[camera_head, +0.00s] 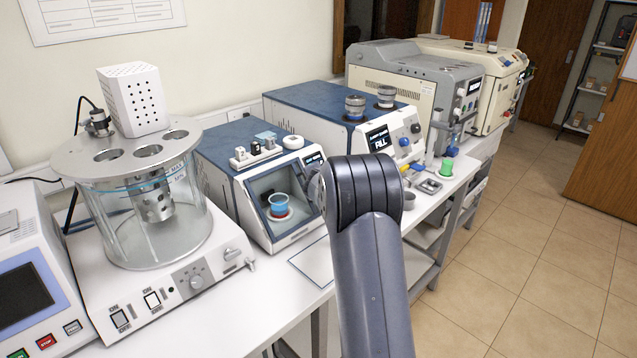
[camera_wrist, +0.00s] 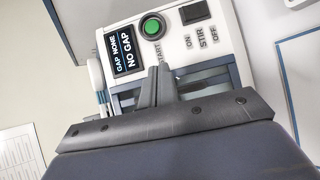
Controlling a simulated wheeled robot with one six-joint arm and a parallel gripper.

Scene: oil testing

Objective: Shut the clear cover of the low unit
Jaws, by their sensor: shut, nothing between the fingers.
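The low unit (camera_head: 222,190) is a blue and white box left of my arm in the head view. Its front chamber shows a blue cup (camera_head: 278,201) on a reddish base. I cannot clearly make out the clear cover. A thin outlined rectangle (camera_head: 316,262) lies in front of the unit; I cannot tell whether it is a pane or a mat. In the wrist view, my gripper (camera_wrist: 158,72) is shut and empty, in front of the unit's panel (camera_wrist: 175,50), near the dark-framed chamber opening. My arm hides the gripper in the head view.
A glass vessel with a metal top (camera_head: 148,215) stands to the left. A larger blue and white unit (camera_head: 330,105) with metal cups stands behind to the right, with grey and cream machines beyond. Small items (camera_head: 428,185) lie on the bench right of my arm. The floor at right is clear.

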